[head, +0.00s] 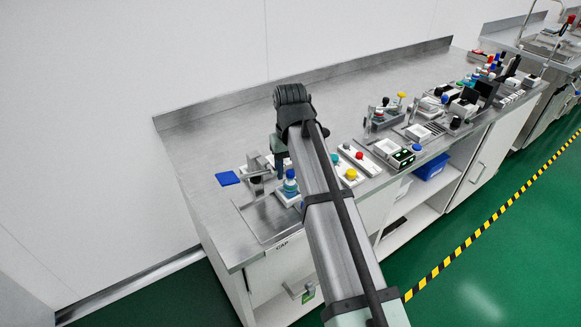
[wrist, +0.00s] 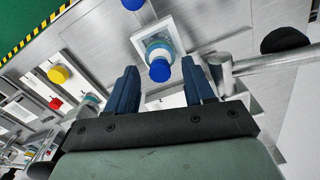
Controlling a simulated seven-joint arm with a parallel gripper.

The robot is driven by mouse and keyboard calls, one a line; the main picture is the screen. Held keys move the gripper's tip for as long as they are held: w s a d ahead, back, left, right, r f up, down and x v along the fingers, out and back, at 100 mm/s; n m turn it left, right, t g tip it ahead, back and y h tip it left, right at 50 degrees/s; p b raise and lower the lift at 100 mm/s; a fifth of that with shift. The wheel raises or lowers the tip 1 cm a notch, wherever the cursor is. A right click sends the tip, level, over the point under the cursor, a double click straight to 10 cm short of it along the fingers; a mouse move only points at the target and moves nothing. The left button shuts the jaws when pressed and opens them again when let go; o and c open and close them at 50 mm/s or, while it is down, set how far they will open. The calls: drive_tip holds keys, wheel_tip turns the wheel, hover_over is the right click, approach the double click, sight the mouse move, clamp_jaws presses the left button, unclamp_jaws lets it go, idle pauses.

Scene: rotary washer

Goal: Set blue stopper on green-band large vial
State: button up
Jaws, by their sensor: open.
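A vial with a green-teal band (head: 290,187) stands on a small white base at the left part of the bench. A blue stopper (head: 290,174) shows at its top. In the wrist view the blue stopper (wrist: 160,71) overlaps the top of the banded vial (wrist: 159,48); I cannot tell how firmly it is seated. My gripper (wrist: 160,68) is open, with its two dark blue fingers on either side of the stopper in that view. No contact shows.
A metal fixture (head: 256,166) stands left of the vial; its bar ends in a black knob (wrist: 286,40) in the wrist view. A blue pad (head: 228,178) lies farther left. White trays with red and yellow knobs (head: 351,174) stand to the right. The back left bench is clear.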

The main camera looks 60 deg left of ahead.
wheel_tip(320, 180, up, 14)
idle(0.6)
drive_tip(key=shift+f, duration=0.1)
